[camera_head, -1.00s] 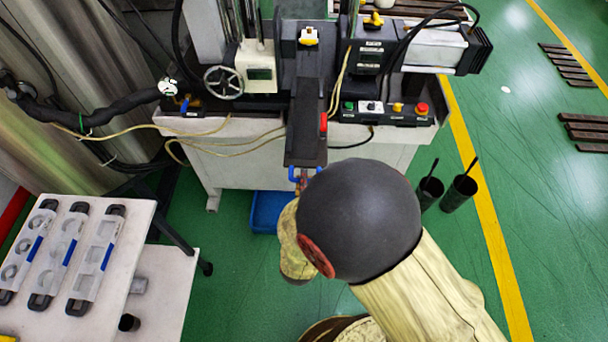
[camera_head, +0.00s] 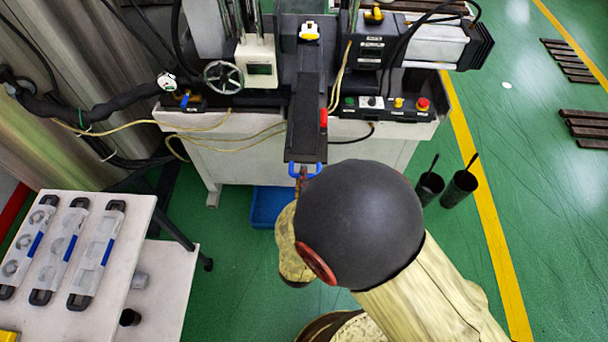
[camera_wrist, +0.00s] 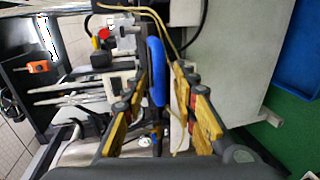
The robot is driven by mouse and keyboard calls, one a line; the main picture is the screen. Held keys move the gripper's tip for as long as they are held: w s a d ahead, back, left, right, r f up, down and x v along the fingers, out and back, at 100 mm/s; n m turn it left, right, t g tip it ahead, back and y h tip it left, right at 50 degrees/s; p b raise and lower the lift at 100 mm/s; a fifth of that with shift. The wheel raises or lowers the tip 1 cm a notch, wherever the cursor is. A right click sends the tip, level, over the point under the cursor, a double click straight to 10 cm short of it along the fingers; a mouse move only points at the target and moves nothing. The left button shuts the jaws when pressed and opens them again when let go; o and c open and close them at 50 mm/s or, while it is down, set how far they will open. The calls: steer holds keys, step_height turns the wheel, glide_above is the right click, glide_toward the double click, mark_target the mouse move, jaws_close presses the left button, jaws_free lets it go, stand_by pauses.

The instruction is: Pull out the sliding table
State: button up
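The sliding table (camera_head: 305,133) is a long dark plate running forward from the machine. It has a blue loop handle (camera_head: 316,169) at its near end. In the wrist view the blue handle (camera_wrist: 156,62) stands between the two yellow fingers of my gripper (camera_wrist: 161,80). The fingers are spread, with a visible gap on the right side of the handle; the left finger is close to it, and contact cannot be told. In the head view my dark wrist joint hides most of the gripper.
A blue bin (camera_head: 267,207) stands on the floor below the handle. Two black cups (camera_head: 458,189) stand at right. A white table (camera_head: 137,240) with several moulds is at left. A control box (camera_head: 385,112) with buttons sits right of the plate. The green floor at right is mostly clear.

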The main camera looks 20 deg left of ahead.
steer(key=v, duration=1)
steer(key=shift+s, duration=0.1)
stand_by(0.3)
